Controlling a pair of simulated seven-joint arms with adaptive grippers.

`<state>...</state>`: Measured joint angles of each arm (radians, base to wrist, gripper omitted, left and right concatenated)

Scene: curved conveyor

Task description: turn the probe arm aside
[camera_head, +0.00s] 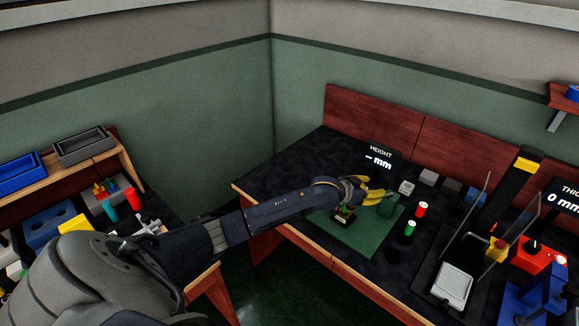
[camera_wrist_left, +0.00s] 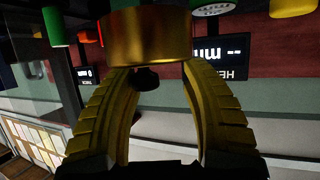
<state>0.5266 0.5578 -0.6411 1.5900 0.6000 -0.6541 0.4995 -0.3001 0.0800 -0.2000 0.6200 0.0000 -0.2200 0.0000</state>
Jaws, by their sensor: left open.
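My left gripper (camera_head: 372,190) reaches in from the left over the green mat (camera_head: 368,236), its yellow fingers spread. In the left wrist view the gripper (camera_wrist_left: 160,72) is open, with a gold cylinder (camera_wrist_left: 148,36) just beyond and across its fingertips. A small dark knob (camera_wrist_left: 145,79) shows between the fingers; I cannot tell whether a finger touches it. A small stand (camera_head: 344,213) with a dark base is on the mat under the gripper. I cannot make out the probe arm clearly; my gripper covers part of that area. The height display (camera_head: 379,158) shows "– mm" behind.
Red (camera_head: 421,209) and green (camera_head: 410,228) cylinders stand right of the mat. Several small blocks line the back. A device with clear panels (camera_head: 456,284) stands at the right. The table's front left edge is clear.

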